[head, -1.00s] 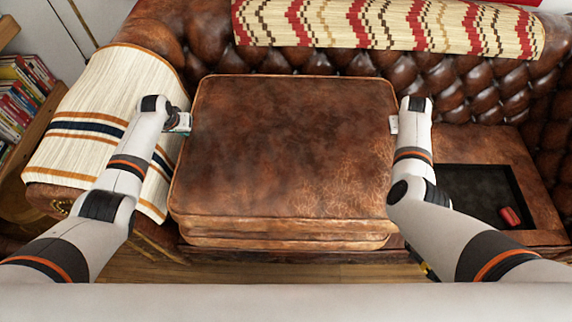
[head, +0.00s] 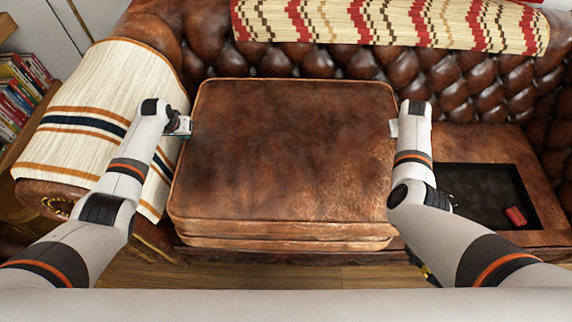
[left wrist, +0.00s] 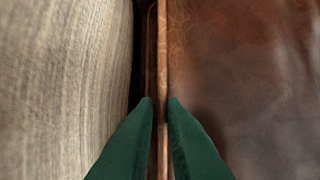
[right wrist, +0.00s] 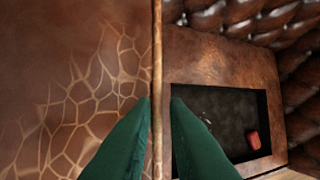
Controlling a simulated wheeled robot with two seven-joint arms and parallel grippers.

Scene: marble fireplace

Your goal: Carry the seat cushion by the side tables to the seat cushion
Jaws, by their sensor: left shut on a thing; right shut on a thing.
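A brown leather seat cushion (head: 290,155) with piped edges lies flat between my two arms, over the left part of the sofa seat. At its front, another cushion layer (head: 290,243) shows just beneath it; I cannot tell whether they touch. My left gripper (head: 188,126) is shut on the cushion's left edge, and its green fingers (left wrist: 160,105) straddle the piping in the left wrist view. My right gripper (head: 394,128) is shut on the right edge, and its fingers (right wrist: 160,105) straddle the piping in the right wrist view.
The tufted sofa back (head: 450,88) rises behind, with a patterned throw (head: 390,24) on top. A striped throw (head: 85,110) covers the left armrest. Right of the cushion is a dark recess (head: 470,190) in the seat holding a small red object (head: 515,216). Books (head: 22,90) stand far left.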

